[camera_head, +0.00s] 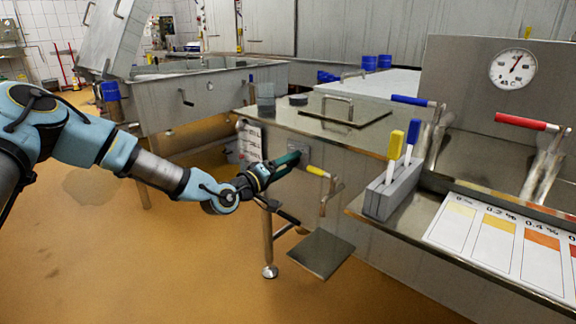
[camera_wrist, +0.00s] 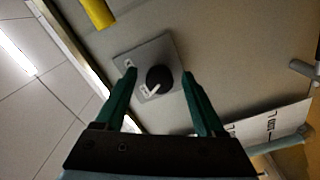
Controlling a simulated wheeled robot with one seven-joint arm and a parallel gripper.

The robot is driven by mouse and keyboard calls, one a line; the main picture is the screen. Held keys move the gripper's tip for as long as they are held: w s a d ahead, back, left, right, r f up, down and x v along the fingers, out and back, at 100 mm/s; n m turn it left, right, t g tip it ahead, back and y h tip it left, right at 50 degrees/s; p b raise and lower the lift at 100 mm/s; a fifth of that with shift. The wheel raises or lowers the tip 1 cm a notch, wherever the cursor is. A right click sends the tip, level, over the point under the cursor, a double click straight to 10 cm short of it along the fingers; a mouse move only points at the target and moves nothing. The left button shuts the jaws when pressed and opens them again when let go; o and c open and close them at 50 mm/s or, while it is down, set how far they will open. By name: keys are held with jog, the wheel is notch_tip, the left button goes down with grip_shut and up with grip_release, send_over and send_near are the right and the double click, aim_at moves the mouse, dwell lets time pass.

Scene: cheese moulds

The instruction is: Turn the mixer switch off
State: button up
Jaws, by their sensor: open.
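The mixer switch is a black round knob (camera_wrist: 160,79) with a white pointer, on a square grey plate (camera_wrist: 158,53) in the wrist view. Its pointer is directed toward the lower left, at a small white label; another label lies at the plate's upper left. My gripper (camera_wrist: 162,85) is open, its green fingers apart on either side of the knob in the picture. Whether they touch it I cannot tell. In the head view my gripper (camera_head: 288,164) is at the steel vat's side, just below the grey plate (camera_head: 298,146); the knob is not distinguishable there.
A yellow-handled valve (camera_head: 317,171) is close right of my gripper. A white labelled sheet (camera_head: 251,140) is on the vat side to the left. A small steel plate (camera_head: 322,254) stands out below. Open floor (camera_head: 150,270) lies to the left.

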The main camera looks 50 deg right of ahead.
jog(key=shift+a, duration=0.15)
jog(key=a, duration=1)
jog(key=shift+w+a, duration=0.3)
